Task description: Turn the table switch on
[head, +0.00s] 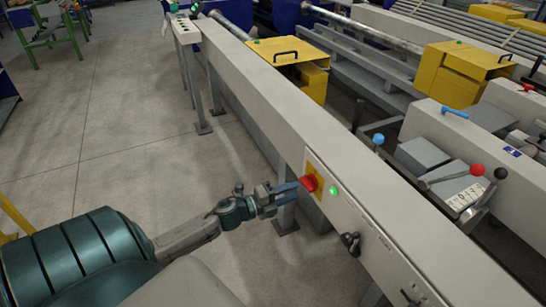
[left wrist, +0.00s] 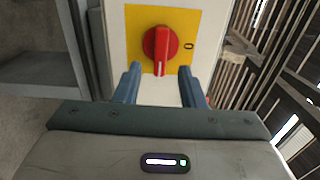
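The table switch (head: 309,183) is a red rotary knob on a yellow plate (head: 317,174), set in the side panel of the long grey runout table (head: 290,110). In the left wrist view the red knob (left wrist: 160,48) is ahead, its grip bar near upright. A dark mark is on the plate to its right. My left gripper (head: 292,190) is close in front of the switch in the head view. Its blue fingers (left wrist: 157,85) are apart, one below each side of the knob, with nothing between them. My right gripper is not in view.
A lit green lamp (head: 334,191) and a black knob (head: 350,241) are on the same panel, right of the switch. Yellow machine blocks (head: 293,65) and levers with red and black balls (head: 477,170) stand behind. Open floor (head: 110,110) lies on the left.

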